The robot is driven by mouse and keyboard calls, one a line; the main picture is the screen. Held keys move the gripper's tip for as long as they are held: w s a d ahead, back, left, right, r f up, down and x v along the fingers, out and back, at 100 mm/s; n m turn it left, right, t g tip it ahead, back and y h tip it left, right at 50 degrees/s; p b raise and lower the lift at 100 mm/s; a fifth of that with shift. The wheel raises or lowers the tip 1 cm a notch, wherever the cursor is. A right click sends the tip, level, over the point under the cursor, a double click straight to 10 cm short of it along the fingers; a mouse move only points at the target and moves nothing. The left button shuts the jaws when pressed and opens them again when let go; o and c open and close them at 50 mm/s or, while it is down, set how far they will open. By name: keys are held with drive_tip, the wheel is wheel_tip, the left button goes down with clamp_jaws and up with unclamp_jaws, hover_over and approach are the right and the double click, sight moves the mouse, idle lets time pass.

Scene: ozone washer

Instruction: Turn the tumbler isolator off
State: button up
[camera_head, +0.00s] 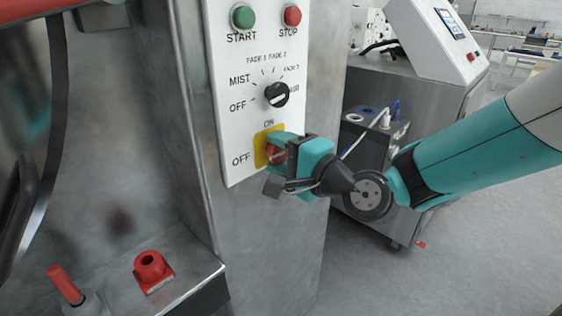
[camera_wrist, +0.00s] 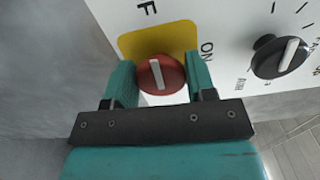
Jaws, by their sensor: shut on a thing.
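The tumbler isolator is a red round knob (camera_wrist: 161,75) with a white line, on a yellow plate (camera_wrist: 160,40) low on the white panel. My gripper (camera_wrist: 161,82) is shut on the knob, one teal finger on each side. In the head view my gripper (camera_head: 278,152) covers most of the knob and part of the yellow plate (camera_head: 262,139). The ON label is above the plate and OFF is at its left.
A black selector knob (camera_head: 277,95) is just above on the panel, with green START (camera_head: 243,17) and red STOP (camera_head: 291,15) buttons higher up. A steel ledge (camera_head: 203,268) with red fittings (camera_head: 152,268) is at lower left. A steel cart (camera_head: 430,95) stands behind my arm.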

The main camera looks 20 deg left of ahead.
drive_tip(key=shift+s+n, duration=0.1)
drive_tip(key=shift+n, duration=0.4)
drive_tip(key=o, duration=0.8)
drive_tip(key=shift+o, duration=0.2)
drive_tip(key=shift+d+b, duration=0.1)
drive_tip(key=shift+b, duration=0.25)
drive_tip(key=shift+d+f, duration=0.1)
drive_tip(key=shift+d, duration=0.25)
drive_tip(key=b+v, duration=0.6)
drive_tip(key=v, duration=1)
drive_tip(key=shift+s+d+b, duration=0.2)
drive_tip(key=shift+s+b, duration=0.05)
drive_tip(key=shift+b, duration=0.05)
